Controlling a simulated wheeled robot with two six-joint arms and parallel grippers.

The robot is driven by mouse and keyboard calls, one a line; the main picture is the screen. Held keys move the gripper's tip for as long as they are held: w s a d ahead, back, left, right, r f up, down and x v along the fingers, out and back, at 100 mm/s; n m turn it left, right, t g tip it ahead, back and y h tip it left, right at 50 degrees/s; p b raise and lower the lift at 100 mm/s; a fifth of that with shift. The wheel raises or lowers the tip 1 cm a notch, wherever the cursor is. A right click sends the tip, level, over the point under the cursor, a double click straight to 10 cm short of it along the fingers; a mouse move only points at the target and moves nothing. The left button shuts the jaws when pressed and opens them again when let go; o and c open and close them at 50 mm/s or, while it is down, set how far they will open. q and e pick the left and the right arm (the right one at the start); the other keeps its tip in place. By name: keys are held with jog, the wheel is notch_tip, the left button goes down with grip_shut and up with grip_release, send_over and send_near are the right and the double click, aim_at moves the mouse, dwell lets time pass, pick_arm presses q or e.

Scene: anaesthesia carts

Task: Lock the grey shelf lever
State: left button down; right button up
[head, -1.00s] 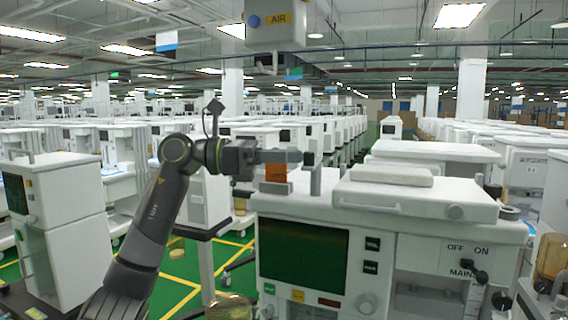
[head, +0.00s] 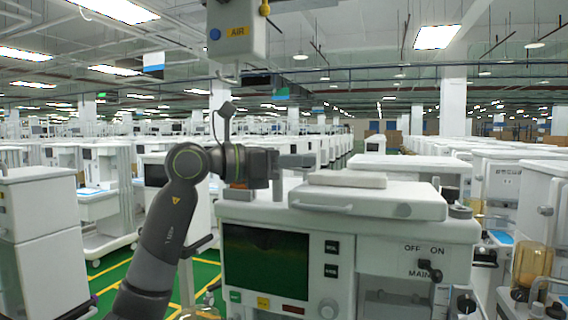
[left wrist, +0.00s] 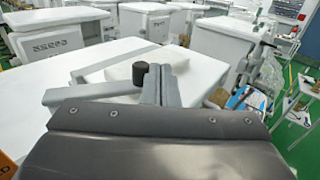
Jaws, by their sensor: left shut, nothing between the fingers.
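In the left wrist view a grey bar (left wrist: 85,94) with an upright black knob (left wrist: 140,73) at its end lies above the white cart top; it looks like the grey shelf lever. My left gripper (left wrist: 164,72) is shut and empty, its fingers just right of the knob; I cannot tell whether they touch it. In the head view my left gripper (head: 299,161) points right above the back left of the cart top. A short grey upright (head: 278,187) stands just below its fingers. The knob is hard to make out there. My right gripper is not in view.
The anaesthesia cart (head: 405,236) has a dark green screen (head: 265,262) and a white lid (head: 370,199) with a front handle. A hanging AIR box (head: 237,32) is above. An orange block (head: 238,186) is partly hidden under my wrist. Other carts stand close by on both sides.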

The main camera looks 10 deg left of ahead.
pick_arm(q)
jog(key=shift+w+x, duration=0.25)
jog(key=shift+x, duration=1.35)
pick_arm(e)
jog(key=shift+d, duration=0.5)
pick_arm(q)
jog(key=shift+a, duration=0.2)
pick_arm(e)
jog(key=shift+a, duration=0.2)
pick_arm(q)
jog(key=shift+a, duration=0.1)
